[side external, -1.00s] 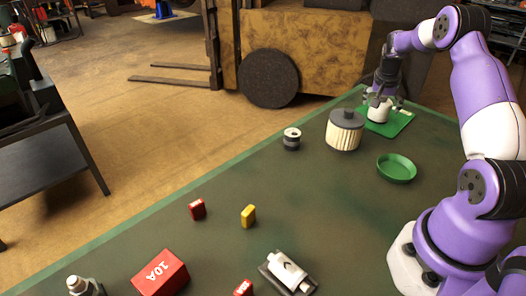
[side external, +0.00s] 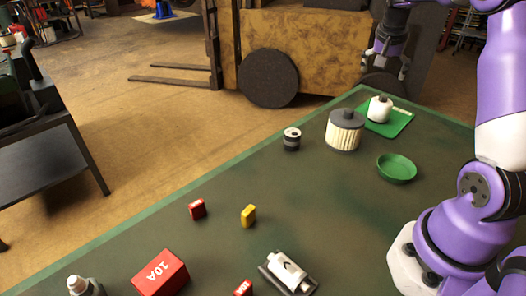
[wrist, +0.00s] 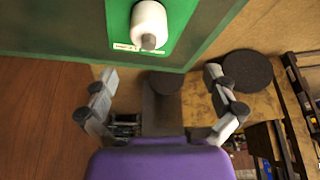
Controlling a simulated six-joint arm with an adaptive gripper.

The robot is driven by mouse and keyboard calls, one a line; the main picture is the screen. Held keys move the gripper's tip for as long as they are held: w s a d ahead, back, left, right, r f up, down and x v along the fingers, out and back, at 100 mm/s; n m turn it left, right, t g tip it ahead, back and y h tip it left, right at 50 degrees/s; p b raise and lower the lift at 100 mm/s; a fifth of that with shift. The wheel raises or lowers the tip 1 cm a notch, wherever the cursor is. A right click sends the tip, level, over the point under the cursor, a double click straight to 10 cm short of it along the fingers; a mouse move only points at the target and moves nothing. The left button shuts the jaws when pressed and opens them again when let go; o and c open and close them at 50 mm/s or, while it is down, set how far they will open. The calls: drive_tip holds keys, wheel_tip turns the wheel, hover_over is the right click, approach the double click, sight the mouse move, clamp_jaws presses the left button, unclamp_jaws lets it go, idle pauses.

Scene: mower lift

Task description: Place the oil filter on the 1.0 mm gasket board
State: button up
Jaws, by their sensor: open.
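The oil filter (side external: 379,109), a white cylinder with a dark grey top, stands upright on the green gasket board (side external: 399,121) at the far end of the table. In the wrist view the oil filter (wrist: 149,25) rests on the green board (wrist: 184,14), beside a small pale label strip. My gripper (side external: 389,72) is above and beyond the filter, apart from it. In the wrist view my gripper (wrist: 161,75) has its fingers spread wide with nothing between them.
A large pleated filter with a grey cap (side external: 344,131), a small black-and-white canister (side external: 292,139) and a green dish (side external: 396,168) stand near the board. The table middle is clear.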

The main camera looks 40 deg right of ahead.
drive_tip(key=a+r+n+t, duration=0.2)
drive_tip(key=a+r+n, duration=0.2)
drive_tip(key=a, duration=0.7)
drive_tip(key=s+a+f+n+t+y, duration=0.1)
drive_tip(key=s+a+n, duration=0.3)
drive_tip(key=a, duration=0.6)
drive_tip(key=s+a+f+n+t+y, duration=0.1)
drive_tip(key=s+a+n+y, duration=0.2)
drive_tip(key=a, duration=0.7)
drive_tip(key=s+n, duration=0.2)
drive_tip(key=n, duration=0.1)
